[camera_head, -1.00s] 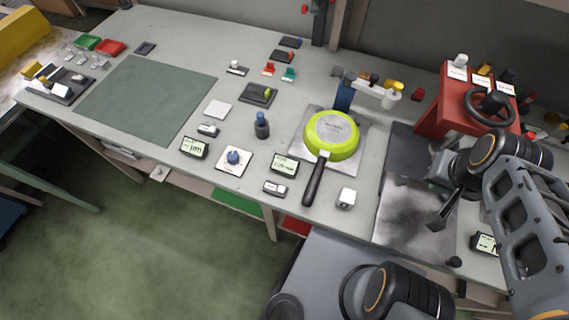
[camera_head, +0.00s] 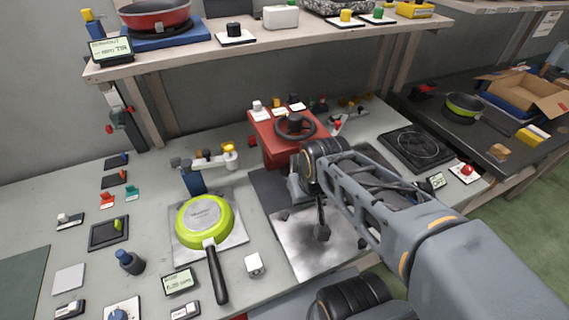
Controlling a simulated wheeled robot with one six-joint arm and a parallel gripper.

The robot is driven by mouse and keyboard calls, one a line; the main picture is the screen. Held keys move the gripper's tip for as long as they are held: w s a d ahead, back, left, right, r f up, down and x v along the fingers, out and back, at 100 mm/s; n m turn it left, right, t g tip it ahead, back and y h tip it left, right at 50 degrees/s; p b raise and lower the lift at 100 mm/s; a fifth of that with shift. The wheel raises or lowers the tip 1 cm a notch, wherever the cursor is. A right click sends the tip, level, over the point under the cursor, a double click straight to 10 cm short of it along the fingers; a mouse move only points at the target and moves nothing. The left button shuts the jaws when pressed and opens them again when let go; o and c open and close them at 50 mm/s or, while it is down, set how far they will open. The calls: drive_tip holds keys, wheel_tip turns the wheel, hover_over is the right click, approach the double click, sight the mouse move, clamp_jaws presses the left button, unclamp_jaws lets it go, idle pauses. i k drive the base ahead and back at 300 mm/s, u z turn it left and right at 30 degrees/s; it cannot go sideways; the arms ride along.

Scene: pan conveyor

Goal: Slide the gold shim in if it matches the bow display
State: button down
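A yellow piece (camera_head: 229,148) sits by the fixture behind the pan. I cannot surely identify the gold shim.
A red stand with a black handwheel (camera_head: 294,126) is behind the dark plate. A shelf (camera_head: 270,45) above holds a red pan and another display (camera_head: 110,50). A black hob (camera_head: 415,148) is to the right.

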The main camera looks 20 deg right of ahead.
sight(277, 109)
drive_tip(key=u, duration=1.15)
drive_tip(key=k, duration=0.35)
drive_tip(key=z, duration=0.55)
